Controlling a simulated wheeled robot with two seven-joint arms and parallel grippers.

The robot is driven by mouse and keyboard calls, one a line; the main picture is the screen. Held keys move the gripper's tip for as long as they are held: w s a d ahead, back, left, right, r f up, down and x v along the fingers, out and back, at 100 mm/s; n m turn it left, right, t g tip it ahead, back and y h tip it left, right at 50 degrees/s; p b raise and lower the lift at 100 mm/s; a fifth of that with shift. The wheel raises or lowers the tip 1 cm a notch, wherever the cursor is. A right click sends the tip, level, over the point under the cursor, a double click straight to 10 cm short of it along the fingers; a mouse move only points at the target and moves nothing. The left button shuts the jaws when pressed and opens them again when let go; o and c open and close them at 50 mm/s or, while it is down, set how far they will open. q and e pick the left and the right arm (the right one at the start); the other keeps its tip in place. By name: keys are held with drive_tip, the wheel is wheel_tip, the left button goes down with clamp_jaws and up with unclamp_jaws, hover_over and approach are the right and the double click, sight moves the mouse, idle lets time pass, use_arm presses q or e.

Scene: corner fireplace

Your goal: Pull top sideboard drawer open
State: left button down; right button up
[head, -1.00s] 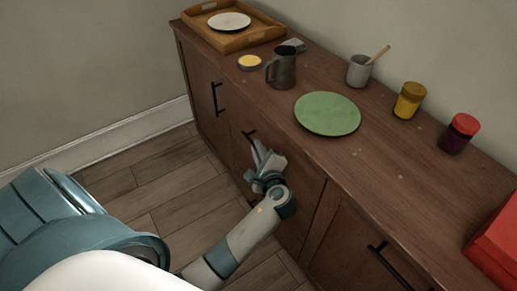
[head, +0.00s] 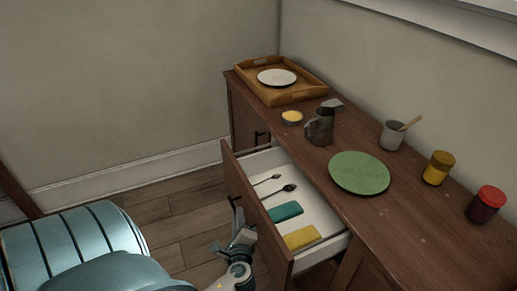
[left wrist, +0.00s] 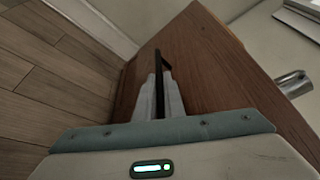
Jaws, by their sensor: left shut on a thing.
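The wooden sideboard (head: 420,230) runs along the wall. Its top drawer (head: 262,225) stands pulled out, with its white inside (head: 300,210) in view. Two dark spoons, a teal cloth (head: 286,212) and a yellow cloth (head: 301,237) lie in it. My left gripper (head: 238,222) is at the drawer's front and shut on the dark bar handle (head: 233,204). The left wrist view shows the handle (left wrist: 158,70) between the two fingers. My right gripper is not in view.
On the sideboard top are a tray with a plate (head: 277,77), a candle (head: 291,117), a dark jug (head: 320,127), a green plate (head: 358,172), a grey cup (head: 392,135) and two jars (head: 438,168). Floor (head: 180,230) is clear left of the drawer.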

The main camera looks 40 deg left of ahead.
use_arm(q)
drive_tip(key=s+a, duration=0.3)
drive_tip(key=s, duration=0.5)
drive_tip(key=shift+s+a, duration=0.3)
drive_tip(key=shift+s, duration=0.1)
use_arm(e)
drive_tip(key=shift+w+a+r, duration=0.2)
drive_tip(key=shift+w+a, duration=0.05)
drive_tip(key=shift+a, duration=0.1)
use_arm(q)
drive_tip(key=c, duration=1.8)
unclamp_jaws()
drive_tip(key=shift+c, duration=0.2)
